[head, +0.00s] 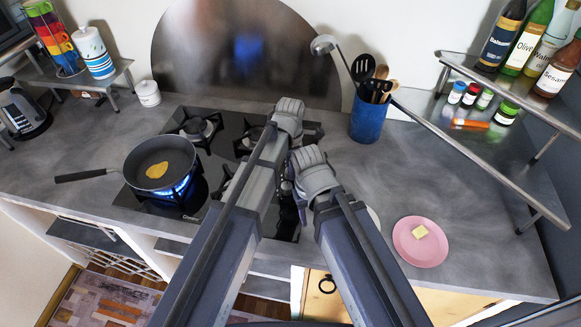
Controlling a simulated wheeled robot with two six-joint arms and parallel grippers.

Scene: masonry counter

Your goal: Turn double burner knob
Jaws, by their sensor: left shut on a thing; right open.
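The black gas cooktop (215,135) is set into the grey counter, with its burner knobs (287,188) near the right edge, partly behind my arms. A dark frying pan (178,155) with a yellow piece of food (157,170) stands on the front left burner. A blue flame (178,190) burns under it. My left gripper (290,112) is the higher one, over the right side of the cooktop. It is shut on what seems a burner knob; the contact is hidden. My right gripper (312,175) is open, lower and just right of the knobs. Its fingertips are mostly hidden.
A blue utensil holder (368,120) with a ladle and spatulas stands behind to the right. A pink plate (421,254) with a pale yellow square lies on the right counter. Metal shelves with bottles and jars (560,68) border the right. Left counter is partly clear.

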